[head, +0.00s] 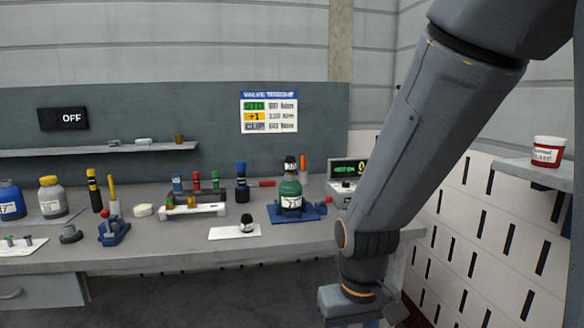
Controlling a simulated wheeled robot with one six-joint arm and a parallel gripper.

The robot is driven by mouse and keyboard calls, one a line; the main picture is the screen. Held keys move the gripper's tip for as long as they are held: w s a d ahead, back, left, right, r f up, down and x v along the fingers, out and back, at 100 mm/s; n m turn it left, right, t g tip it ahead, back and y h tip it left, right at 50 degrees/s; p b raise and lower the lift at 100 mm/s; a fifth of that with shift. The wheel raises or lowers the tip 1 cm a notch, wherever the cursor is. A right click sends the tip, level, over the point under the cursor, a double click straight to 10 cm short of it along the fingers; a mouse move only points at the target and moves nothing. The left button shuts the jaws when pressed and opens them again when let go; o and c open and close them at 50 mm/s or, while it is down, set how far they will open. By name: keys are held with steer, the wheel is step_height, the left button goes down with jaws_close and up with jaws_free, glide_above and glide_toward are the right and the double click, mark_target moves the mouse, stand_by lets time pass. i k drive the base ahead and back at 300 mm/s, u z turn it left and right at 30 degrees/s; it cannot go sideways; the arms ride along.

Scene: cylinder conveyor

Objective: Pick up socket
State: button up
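I cannot tell for sure which object is the socket. A short dark-grey round piece (70,234) stands just right of that tray. My arm comes down at the right, and its wrist (352,300) is at the bottom edge, in front of the bench and right of these pieces. The fingertips of my gripper are cut off or hidden, so I see neither their opening nor any held object.
Yellow (52,197) and blue (10,200) jars stand far left. A red-and-white tub (548,151) is on a right shelf.

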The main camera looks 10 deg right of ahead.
mark_target(290, 162)
steer(key=k, duration=1.2)
steer(key=z, duration=0.5)
steer(key=i, duration=0.7)
steer(key=z, duration=0.65)
steer(key=i, duration=0.7)
steer(key=u, duration=0.5)
steer(key=i, duration=0.7)
steer(key=u, duration=0.65)
